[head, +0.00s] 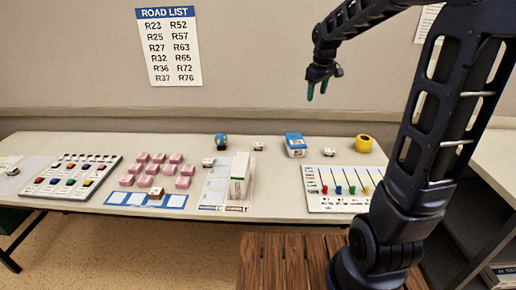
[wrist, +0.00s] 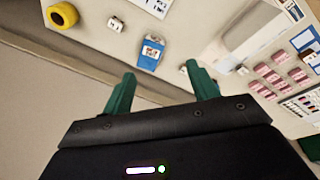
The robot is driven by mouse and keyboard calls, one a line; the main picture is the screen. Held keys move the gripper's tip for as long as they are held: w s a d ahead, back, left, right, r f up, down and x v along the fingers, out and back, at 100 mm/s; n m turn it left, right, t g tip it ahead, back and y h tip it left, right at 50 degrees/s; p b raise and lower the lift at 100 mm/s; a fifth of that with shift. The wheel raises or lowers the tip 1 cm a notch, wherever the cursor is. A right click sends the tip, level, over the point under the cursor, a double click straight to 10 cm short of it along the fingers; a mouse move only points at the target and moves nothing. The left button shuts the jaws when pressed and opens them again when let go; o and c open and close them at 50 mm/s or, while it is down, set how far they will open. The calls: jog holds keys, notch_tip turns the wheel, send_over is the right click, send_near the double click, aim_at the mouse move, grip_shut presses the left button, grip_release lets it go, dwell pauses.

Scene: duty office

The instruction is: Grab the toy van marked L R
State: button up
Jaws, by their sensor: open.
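Several small white toy vans stand on the long table: one (head: 330,153) right of the blue box, one (head: 258,146) at the back middle, one (head: 208,162) left of the white upright block, one (head: 155,192) on the blue-and-white strip, and one (head: 12,170) at the far left. Their markings are too small to read, so I cannot tell which is L R. My gripper (head: 317,92) is open and empty, high above the table's back right. In the wrist view its green fingers (wrist: 162,75) are apart, with small white vans (wrist: 116,24) beyond them.
A blue box (head: 295,145), a yellow roll (head: 364,144) and a blue round object (head: 221,141) stand along the back. Pink blocks (head: 158,168), a peg board (head: 345,203) and a coloured-button board (head: 72,163) fill the front. A wall rises behind the table.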

jog(key=w+a+f+n+g, duration=0.1)
jog(key=w+a+f+n, duration=0.1)
jog(key=w+a+f, duration=0.4)
jog(key=w+a+f+n, duration=0.3)
jog(key=w+a+f, duration=0.1)
jog(key=w, duration=0.4)
jog(key=n+g, duration=0.1)
jog(key=n, duration=0.4)
send_over(260, 144)
notch_tip(260, 144, down, 19)
jog(key=shift+a+f, duration=0.1)
jog(key=shift+f, duration=5)
jog(key=c, duration=1.1)
jog(key=shift+o, duration=0.2)
jog(key=shift+r, duration=0.15)
